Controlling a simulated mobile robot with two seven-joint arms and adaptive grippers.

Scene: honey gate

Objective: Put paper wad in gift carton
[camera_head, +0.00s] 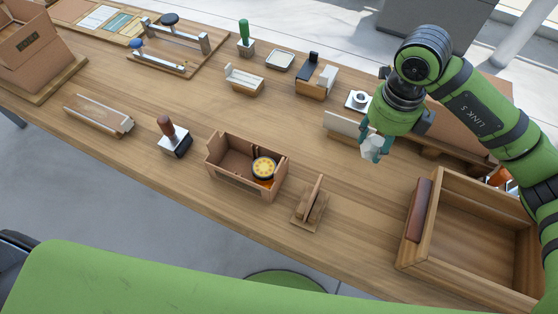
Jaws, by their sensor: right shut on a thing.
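My right gripper (375,146), with teal fingers, is shut on a small crumpled white paper wad (372,152). It holds the wad above the back right part of the table. An open brown carton (232,181), likely the gift carton, stands at the front middle of the table, to the left of and nearer than the gripper. A round yellow and dark item (263,168) lies in its right part; the left part shows a bare floor. My left gripper is not in view.
A large wooden tray (432,243) stands at the right. A small wooden stand (310,208) is just right of the carton. A red-handled stamp (172,135) is to its left. A cardboard box (30,50) stands far left. The tabletop between gripper and carton is mostly clear.

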